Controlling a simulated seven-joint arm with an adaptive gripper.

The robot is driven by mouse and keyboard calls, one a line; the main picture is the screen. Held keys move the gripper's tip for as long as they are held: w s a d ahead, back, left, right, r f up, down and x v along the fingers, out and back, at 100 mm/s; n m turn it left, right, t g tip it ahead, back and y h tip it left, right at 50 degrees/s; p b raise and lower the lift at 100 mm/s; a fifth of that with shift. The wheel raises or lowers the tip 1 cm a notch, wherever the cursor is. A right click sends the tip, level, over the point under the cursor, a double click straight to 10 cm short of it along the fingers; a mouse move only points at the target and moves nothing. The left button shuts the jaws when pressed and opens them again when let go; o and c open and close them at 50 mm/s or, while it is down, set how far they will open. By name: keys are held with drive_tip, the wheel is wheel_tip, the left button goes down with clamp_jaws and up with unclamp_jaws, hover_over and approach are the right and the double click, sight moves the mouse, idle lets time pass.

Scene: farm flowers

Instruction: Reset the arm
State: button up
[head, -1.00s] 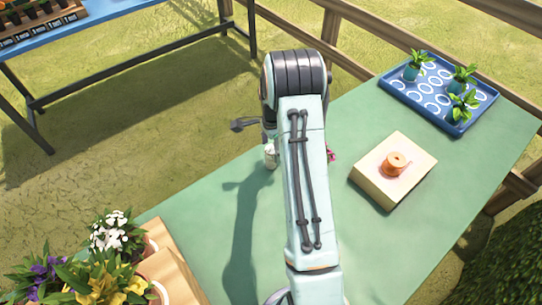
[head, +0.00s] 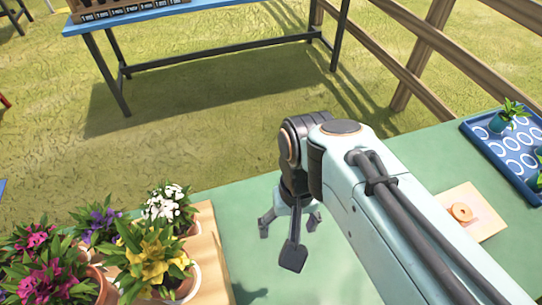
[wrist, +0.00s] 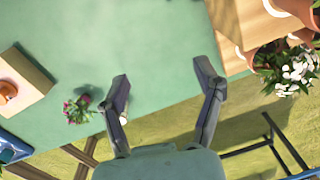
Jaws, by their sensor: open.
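My gripper (head: 290,222) is open and empty, hanging above the green table (head: 240,215) to the right of the potted flowers in the head view. In the wrist view its two fingers (wrist: 162,80) are spread apart with bare table between them. A small plant with pink flowers (wrist: 78,110) shows left of the fingers in the wrist view, near the table's edge. A whitish bit beside the left finger is too small to tell. My arm covers that part of the table in the head view.
Potted flowers, including yellow ones (head: 155,255) and white ones (head: 168,205), stand at a wooden board (head: 208,245). A wooden block (head: 480,205) bears an orange spool (head: 462,212). A blue tray (head: 505,165) holds small plants. A blue table (head: 215,12) stands beyond.

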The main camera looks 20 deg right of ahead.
drive_tip(key=s+n, duration=0.1)
drive_tip(key=s+a+n, duration=0.1)
drive_tip(key=s, duration=0.1)
drive_tip(key=s+f+n, duration=0.1)
drive_tip(key=s, duration=0.1)
drive_tip(key=shift+a, duration=0.35)
